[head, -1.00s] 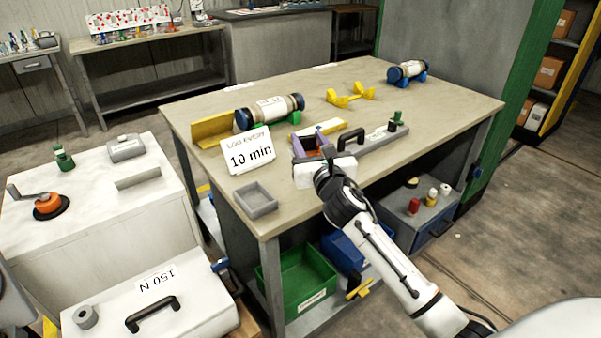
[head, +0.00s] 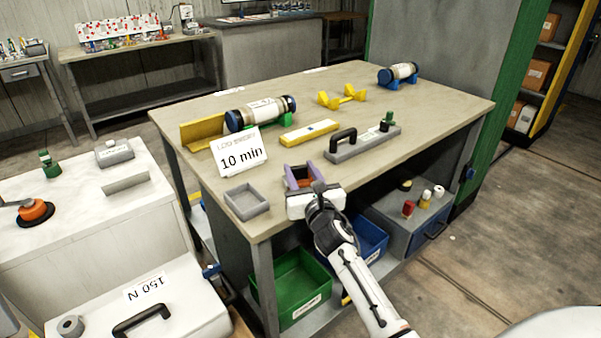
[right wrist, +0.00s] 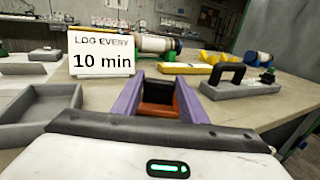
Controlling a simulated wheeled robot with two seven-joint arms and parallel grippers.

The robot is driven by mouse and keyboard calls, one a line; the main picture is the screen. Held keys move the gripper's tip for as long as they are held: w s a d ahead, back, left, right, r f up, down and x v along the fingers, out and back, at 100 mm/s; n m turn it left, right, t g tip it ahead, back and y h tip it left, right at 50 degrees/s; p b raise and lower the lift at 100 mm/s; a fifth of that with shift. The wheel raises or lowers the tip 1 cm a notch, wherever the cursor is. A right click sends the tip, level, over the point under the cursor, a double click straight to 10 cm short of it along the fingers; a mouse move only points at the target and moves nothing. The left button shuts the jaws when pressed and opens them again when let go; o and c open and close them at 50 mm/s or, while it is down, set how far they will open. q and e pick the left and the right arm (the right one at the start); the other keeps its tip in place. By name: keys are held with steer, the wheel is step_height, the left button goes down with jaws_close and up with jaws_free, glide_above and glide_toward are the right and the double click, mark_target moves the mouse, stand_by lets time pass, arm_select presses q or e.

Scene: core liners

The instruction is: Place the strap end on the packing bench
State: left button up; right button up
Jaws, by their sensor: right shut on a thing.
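The packing bench (head: 385,130) is a long beige-topped bench across the middle of the head view. My right gripper (head: 302,176), with purple fingers, is over the front edge of the bench top. In the right wrist view the gripper (right wrist: 158,98) is shut on a small orange-brown and black piece (right wrist: 157,112), which I take to be the strap end. I cannot tell whether the piece touches the bench. The rest of the strap does not show. My left gripper is not in view.
An empty grey tray (head: 246,202) and a "10 min" sign (head: 239,154) are left of the gripper. A yellow bar (head: 309,131) and a grey block with black handle (head: 362,143) lie beyond it. Labelled cylinders (head: 262,113) rest farther back. Bare bench top lies to the right.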

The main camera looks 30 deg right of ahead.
steer(key=shift+f, duration=0.1)
steer(key=o, duration=1.1)
